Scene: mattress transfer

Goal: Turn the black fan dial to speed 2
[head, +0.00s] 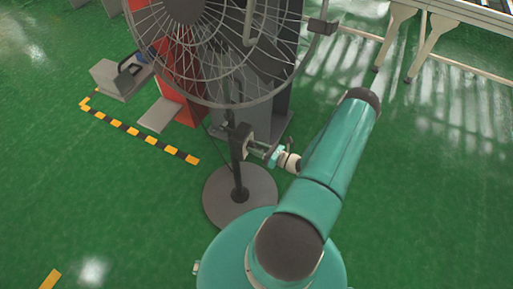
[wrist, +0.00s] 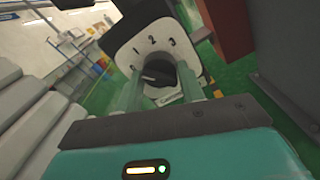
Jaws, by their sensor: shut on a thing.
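The black fan dial (wrist: 157,73) sits on a white face plate (wrist: 152,36) marked 1, 2, 3, with a partly hidden mark at lower left. My gripper (wrist: 160,80) has its two pale green fingers on either side of the dial and is shut on it. The dial's pointer setting is hard to read. In the head view, my gripper (head: 272,155) reaches the control box (head: 242,139) on the pole of the standing fan (head: 238,170) from the right. The dial itself is not visible there.
The fan's wire cage (head: 250,95) stands above the control box. Its round base (head: 222,200) is on the green floor. Behind are a red cabinet (head: 182,85) and a grey box (head: 118,80). A yellow-black floor strip (head: 145,135) runs at left. The floor around is mostly clear.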

